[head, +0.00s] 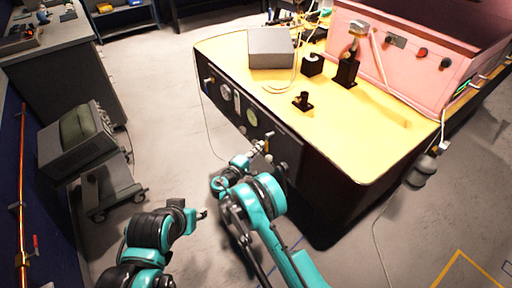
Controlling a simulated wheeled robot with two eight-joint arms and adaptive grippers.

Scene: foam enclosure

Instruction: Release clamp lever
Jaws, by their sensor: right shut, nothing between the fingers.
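I cannot tell for sure which part is the clamp lever. A black upright fixture with a pale metallic head (349,66) stands on the yellow tabletop (352,133) against the pink enclosure. A small black bracket (302,101) sits nearer the front edge. My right gripper (264,146) is shut and empty, beside the dark front panel (285,135) with its gauges; whether it touches the panel is unclear. My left gripper (203,214) is low over the floor, left of the bench and apart from it; its fingers are too small to read.
A grey box (270,47) and a black block (312,65) stand on the tabletop with loose cables. The pink enclosure (403,62) fills the back right. A grey cart (88,150) stands at left. The floor (165,95) between cart and bench is clear.

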